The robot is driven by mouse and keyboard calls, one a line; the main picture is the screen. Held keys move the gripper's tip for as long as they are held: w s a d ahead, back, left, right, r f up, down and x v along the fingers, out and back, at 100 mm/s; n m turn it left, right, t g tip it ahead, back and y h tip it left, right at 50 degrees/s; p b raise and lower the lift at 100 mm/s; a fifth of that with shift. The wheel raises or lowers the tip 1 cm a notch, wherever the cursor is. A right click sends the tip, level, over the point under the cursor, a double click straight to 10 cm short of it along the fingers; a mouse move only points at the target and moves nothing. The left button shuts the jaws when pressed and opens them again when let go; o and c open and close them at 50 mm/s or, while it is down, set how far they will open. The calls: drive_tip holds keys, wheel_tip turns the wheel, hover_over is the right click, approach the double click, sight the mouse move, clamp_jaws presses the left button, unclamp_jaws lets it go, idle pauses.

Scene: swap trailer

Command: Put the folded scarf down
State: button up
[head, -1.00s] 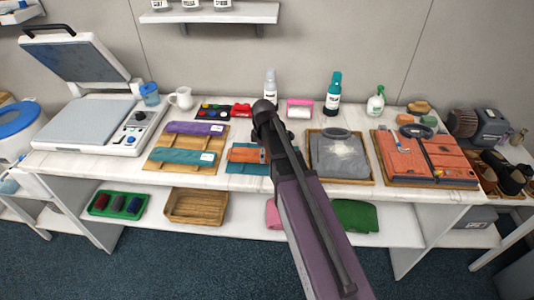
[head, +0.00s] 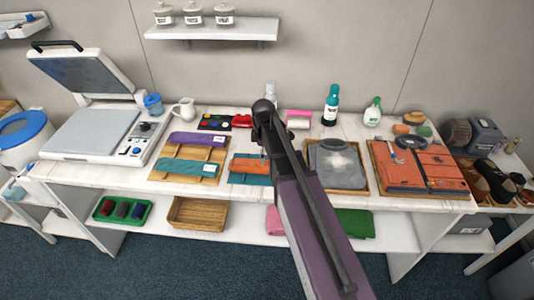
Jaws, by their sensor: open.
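Several folded cloths lie on the table, and I cannot tell for sure which is the folded scarf. A purple folded cloth (head: 198,139) and a teal folded cloth (head: 187,166) lie flat on a wooden tray (head: 160,171), each with a small white tag. An orange folded piece (head: 247,165) lies on a teal mat (head: 236,179) to their right. My gripper (head: 266,154) is open beside the right end of the orange piece, mostly hidden behind my arm. I see nothing held in it. Whether it touches the orange piece is hidden.
A heat press (head: 95,130) stands open at the left. A grey garment tray (head: 338,165) and an orange one (head: 418,170) fill the right. Bottles (head: 331,108) and a white pitcher (head: 184,110) stand along the back. A lower shelf holds a wicker basket (head: 198,213). A wall shelf (head: 215,29) hangs above.

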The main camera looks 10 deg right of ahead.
sight(265, 168)
wheel_tip(265, 168, up, 6)
drive_tip(key=p, duration=0.5)
drive_tip(key=shift+r+p, duration=0.2)
drive_tip(key=shift+p, duration=0.15)
idle(0.4)
drive_tip(key=shift+s, duration=0.1)
drive_tip(key=s+d+m, duration=0.1)
drive_tip(key=s+m, duration=1.3)
drive_tip(key=s, duration=0.1)
drive_tip(key=shift+s, duration=0.3)
idle(1.6)
